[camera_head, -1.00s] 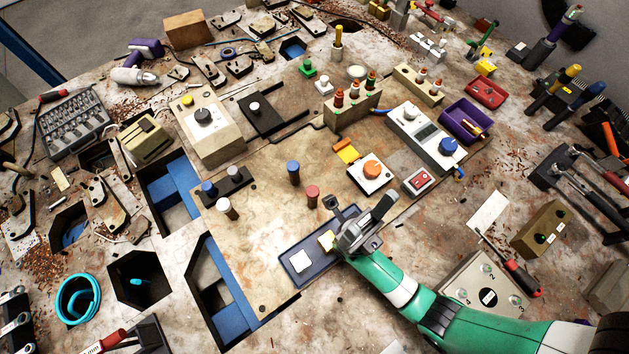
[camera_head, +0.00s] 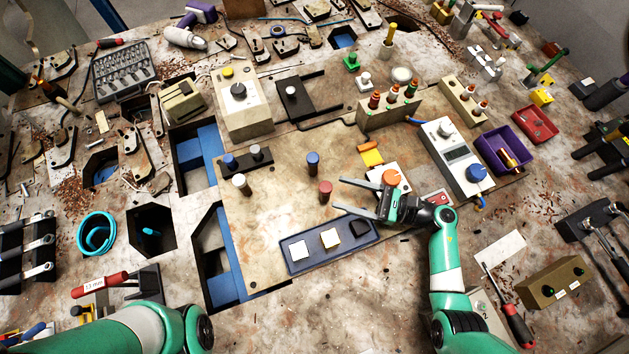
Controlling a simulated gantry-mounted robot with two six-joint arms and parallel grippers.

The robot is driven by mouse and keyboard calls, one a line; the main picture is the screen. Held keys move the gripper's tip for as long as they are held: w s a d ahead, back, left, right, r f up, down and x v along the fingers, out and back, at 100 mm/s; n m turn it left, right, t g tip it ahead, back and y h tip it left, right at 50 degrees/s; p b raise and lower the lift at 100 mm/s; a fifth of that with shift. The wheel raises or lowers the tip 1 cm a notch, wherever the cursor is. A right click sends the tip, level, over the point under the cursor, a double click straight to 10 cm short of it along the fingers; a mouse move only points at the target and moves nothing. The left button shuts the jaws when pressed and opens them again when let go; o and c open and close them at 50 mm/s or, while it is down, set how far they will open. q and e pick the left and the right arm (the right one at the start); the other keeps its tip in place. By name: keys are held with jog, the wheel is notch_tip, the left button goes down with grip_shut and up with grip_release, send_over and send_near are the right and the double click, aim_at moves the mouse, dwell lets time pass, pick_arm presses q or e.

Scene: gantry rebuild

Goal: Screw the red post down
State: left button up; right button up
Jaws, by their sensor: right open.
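The red post (camera_head: 325,191) stands upright on the tan board (camera_head: 265,215), a little left of my right gripper. My right gripper (camera_head: 354,198) is open, its two fingers pointing left toward the post. The fingertips look apart from the post, one a little above and one a little below its level in the picture. A blue post (camera_head: 313,162) stands just behind the red one. My left arm shows at the bottom left, but its gripper is out of view.
A dark tray (camera_head: 291,243) with white, yellowish and black blocks lies in front of the post. A white box with an orange knob (camera_head: 390,178) is partly behind my right gripper. A white-topped post (camera_head: 241,184) stands at left. Openings in the table lie farther left.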

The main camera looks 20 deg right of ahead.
jog(key=x, duration=0.8)
jog(key=shift+w+a, duration=0.15)
jog(key=shift+a, duration=0.1)
jog(key=shift+c, duration=0.3)
grip_shut()
